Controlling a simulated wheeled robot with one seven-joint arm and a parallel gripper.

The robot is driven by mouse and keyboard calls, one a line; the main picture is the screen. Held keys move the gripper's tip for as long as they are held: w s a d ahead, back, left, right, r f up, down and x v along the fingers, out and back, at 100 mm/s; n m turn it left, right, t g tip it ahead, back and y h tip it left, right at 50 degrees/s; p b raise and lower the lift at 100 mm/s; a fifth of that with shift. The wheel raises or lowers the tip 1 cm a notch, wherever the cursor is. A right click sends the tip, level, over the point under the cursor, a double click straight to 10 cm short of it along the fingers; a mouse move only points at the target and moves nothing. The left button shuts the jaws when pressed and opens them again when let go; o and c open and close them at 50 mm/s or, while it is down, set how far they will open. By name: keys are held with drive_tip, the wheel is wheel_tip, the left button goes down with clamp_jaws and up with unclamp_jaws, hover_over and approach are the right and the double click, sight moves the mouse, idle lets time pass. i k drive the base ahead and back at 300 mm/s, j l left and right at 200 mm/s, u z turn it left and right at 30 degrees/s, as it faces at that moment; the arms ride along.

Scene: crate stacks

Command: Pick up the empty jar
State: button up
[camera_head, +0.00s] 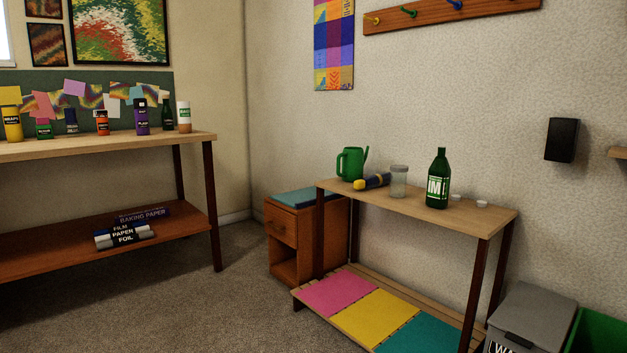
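A clear, empty-looking jar (399,182) with a pale lid stands upright on the small wooden table (460,222) against the wall. A dark green bottle (438,180) with a white label stands to its right. A green watering can (351,163) stands further left on the same table. My gripper is not in view.
Small white caps (482,204) lie right of the bottle. Below the table is a slatted shelf with coloured panels (375,318). A grey bin (532,318) stands at the right, a wooden cabinet (290,228) at the left. Carpet (215,310) is clear. A long bench (100,146) holds several containers.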

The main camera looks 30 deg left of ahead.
sight(398, 172)
drive_tip(key=u, duration=0.7)
drive_tip(key=z, duration=1.6)
drive_tip(key=u, duration=1.6)
